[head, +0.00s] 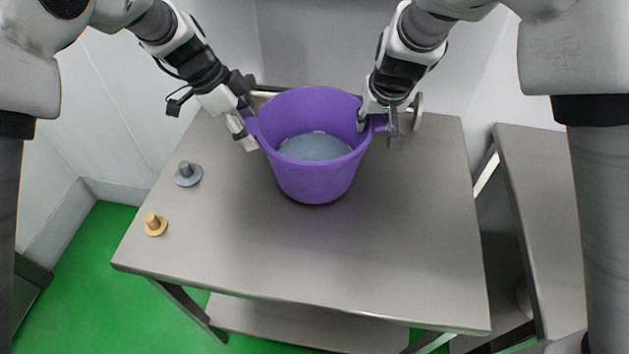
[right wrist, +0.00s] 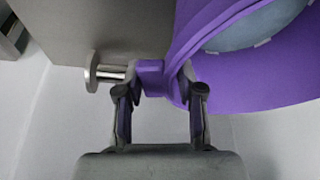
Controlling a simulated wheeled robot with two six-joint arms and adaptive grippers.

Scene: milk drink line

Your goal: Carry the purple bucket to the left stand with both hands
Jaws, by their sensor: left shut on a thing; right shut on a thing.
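The purple bucket (head: 315,185) is upright over the back middle of the steel table (head: 330,265), with a grey-blue surface inside it. A dark shadow lies under its base; I cannot tell whether it touches the table. My left gripper (head: 247,125) is shut on the tab at the bucket's left rim. My right gripper (head: 380,125) is shut on the tab at its right rim. In the right wrist view the fingers (right wrist: 160,90) stand on either side of the purple tab (right wrist: 151,76). I cannot tell which surface is the left stand.
A metal disc peg (head: 417,108) sits behind my right gripper. A second steel table (head: 550,215) stands to the right. The table's front half is clear.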

